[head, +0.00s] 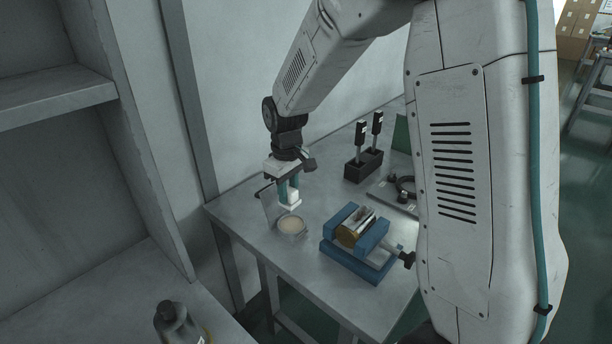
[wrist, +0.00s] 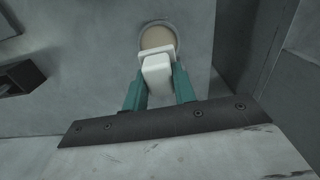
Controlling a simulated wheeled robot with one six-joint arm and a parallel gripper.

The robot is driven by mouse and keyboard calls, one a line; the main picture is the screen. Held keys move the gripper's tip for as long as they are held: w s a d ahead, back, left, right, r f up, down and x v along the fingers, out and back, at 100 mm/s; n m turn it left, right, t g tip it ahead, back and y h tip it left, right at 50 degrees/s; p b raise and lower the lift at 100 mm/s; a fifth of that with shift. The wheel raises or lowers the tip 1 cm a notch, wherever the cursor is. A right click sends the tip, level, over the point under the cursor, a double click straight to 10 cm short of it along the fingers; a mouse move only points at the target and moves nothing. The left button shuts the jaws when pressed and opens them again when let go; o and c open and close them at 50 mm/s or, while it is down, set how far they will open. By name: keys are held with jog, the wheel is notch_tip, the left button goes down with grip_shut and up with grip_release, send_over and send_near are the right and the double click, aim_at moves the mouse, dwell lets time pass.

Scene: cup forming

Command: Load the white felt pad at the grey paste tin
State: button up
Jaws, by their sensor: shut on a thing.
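The white felt pad (head: 291,202) is a white block with a wider flat end, held pointing down in my gripper (head: 288,187). In the wrist view the white felt pad (wrist: 156,70) sits between the two teal fingers of my gripper (wrist: 159,85). The grey paste tin (head: 291,226) is round and shallow, with beige paste inside, on the table below the pad. In the wrist view the tin (wrist: 158,24) is just beyond the pad, which hides its near edge. The pad looks above the tin; I cannot tell whether they touch.
A blue vise (head: 345,252) holding a brass-coloured cup form (head: 350,233) stands right of the tin. A black holder (head: 363,166) with two upright tools is behind it. The metal table's (head: 250,215) left edge is close to a wall. A dark bottle (head: 176,324) stands at lower left.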

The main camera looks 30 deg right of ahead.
jog(key=shift+s+d+f+m, duration=0.1)
jog(key=shift+f+m, duration=0.3)
jog(key=shift+f, duration=2.75)
jog(key=shift+f, duration=0.6)
jog(key=shift+r, duration=3.55)
